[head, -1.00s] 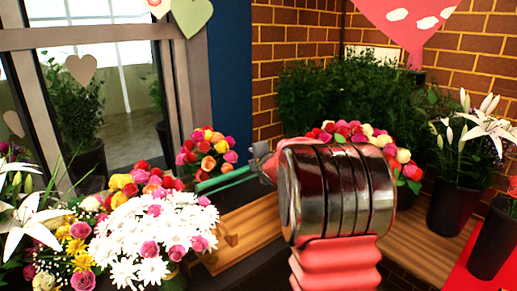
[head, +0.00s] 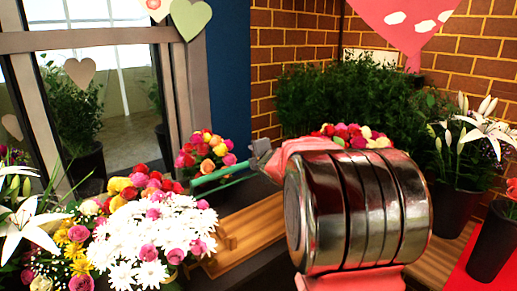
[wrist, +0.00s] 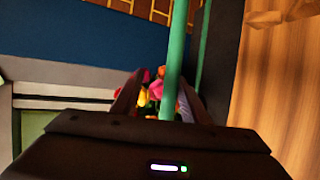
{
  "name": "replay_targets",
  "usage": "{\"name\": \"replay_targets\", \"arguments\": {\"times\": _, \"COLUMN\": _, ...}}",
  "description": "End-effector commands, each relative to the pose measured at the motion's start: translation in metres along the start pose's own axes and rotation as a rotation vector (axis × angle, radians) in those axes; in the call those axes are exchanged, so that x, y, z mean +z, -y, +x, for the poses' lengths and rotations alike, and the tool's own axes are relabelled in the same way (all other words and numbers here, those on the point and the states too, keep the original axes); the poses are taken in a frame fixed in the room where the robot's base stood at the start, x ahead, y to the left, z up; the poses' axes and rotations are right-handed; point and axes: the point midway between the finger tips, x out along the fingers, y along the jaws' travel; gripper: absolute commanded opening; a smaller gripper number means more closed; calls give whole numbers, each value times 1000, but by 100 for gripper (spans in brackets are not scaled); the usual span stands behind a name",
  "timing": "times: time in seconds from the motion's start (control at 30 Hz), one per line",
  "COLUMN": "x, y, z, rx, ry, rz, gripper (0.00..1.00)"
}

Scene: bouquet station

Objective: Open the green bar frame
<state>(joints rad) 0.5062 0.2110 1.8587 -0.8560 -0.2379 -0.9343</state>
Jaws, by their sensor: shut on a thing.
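The green bar frame (head: 222,176) shows in the head view as a thin green bar and edge, running left from my gripper above the wooden board. In the wrist view the green bar (wrist: 177,45) runs down from the top edge and passes between the two fingers. My gripper (wrist: 158,100) is shut on the bar. In the head view my gripper (head: 262,152) is small at the bar's right end, and my arm hides much of what lies behind it. The frame's far edge and hinge side are hard to make out.
A bouquet of white daisies (head: 152,232) and roses stands close on the left. A smaller rose bouquet (head: 205,152) stands behind the bar. The wooden board (head: 250,228) lies below it. Dark pots with lilies (head: 455,170) stand at the right, before a brick wall.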

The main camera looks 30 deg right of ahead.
Motion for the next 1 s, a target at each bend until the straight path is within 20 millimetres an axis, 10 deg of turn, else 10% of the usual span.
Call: {"name": "replay_targets", "arguments": {"times": 1.0, "x": -2, "y": -22, "z": -47, "rx": 5, "ry": 0, "rz": -1, "gripper": 36}}
